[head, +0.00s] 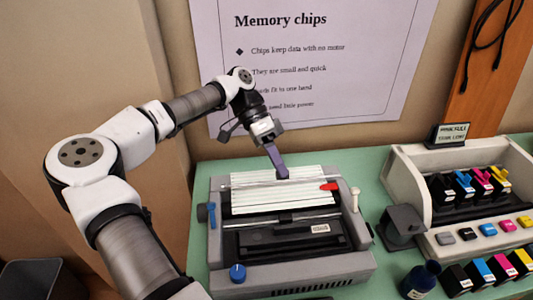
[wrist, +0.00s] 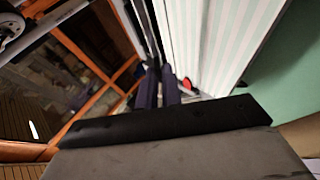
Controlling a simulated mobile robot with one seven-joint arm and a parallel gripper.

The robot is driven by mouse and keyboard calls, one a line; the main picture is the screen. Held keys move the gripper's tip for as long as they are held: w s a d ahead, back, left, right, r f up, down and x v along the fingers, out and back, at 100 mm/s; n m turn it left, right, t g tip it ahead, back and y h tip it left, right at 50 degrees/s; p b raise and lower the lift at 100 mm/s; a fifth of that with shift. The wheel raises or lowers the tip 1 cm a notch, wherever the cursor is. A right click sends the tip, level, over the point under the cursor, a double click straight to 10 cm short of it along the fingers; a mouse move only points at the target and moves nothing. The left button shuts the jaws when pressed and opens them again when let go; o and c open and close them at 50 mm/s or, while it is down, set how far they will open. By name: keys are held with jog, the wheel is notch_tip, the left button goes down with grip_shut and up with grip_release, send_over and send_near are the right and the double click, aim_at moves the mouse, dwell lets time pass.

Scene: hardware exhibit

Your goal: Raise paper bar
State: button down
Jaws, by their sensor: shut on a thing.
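A grey printer (head: 300,272) with striped paper (head: 262,201) stands on the green table. The paper bar (head: 250,185) is a thin grey rail lying across the upper part of the paper. My gripper (head: 282,174) comes down from above, and its purple-grey fingers are shut on the bar right of its middle. In the wrist view the two fingers (wrist: 157,88) are close together beside the striped paper (wrist: 215,40). The exact contact is hidden by the fingers. A red tab (head: 330,187) lies right of the gripper; it also shows in the wrist view (wrist: 187,84).
Blue knobs (head: 237,272) sit at the printer's left side, and a pale lever (head: 355,196) at its right. An ink cartridge stand (head: 408,165), loose cartridges and a dark ink bottle (head: 420,281) are to the right. A poster (head: 320,60) hangs behind.

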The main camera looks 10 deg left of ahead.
jog(key=g+p, duration=0.1)
jog(key=w+h+p, duration=0.1)
jog(key=p, duration=0.1)
jog(key=shift+w+a+r+n+g, duration=0.2)
jog(key=shift+r+n+g, duration=0.1)
jog(key=shift+r+g, duration=0.1)
jog(key=shift+w+a+f+g+h+p, duration=0.1)
jog(key=shift+w+f+g+h+p, duration=0.25)
jog(key=shift+g+p, duration=0.55)
jog(key=shift+w+r, duration=0.1)
jog(key=c, duration=1.6)
grip_release()
jog(key=shift+o, duration=0.2)
jog(key=shift+t, duration=0.3)
